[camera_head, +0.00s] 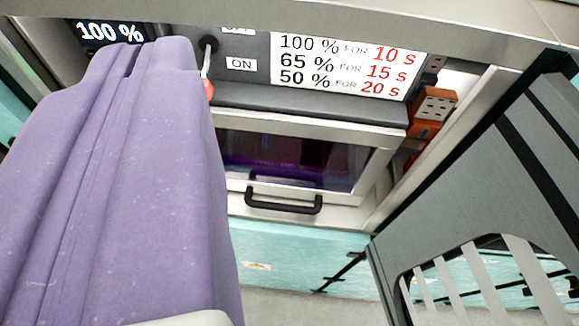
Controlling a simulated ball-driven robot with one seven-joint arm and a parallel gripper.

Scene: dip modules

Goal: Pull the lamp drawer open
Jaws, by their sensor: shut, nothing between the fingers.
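The lamp drawer (235,185) has a pale grey frame around a dark glass window with a faint purple glow. It sits below the control panel, near the picture's middle, and I see no clear gap around its front. Its black bar handle (284,207) is on the lower edge of the frame. My gripper (136,62) is the large purple shape filling the left side. Its fingers are shut together, with nothing between them. The tips are up and to the left of the handle, apart from it, over the panel area. My gripper hides the left part of the drawer.
The panel above has a 100 % display (110,31), a red-tipped lever (208,85) by an ON label (242,64), and a sign (345,65) with percentages and times. An orange box (432,112) is at right. A grey slotted structure (500,180) fills the right foreground.

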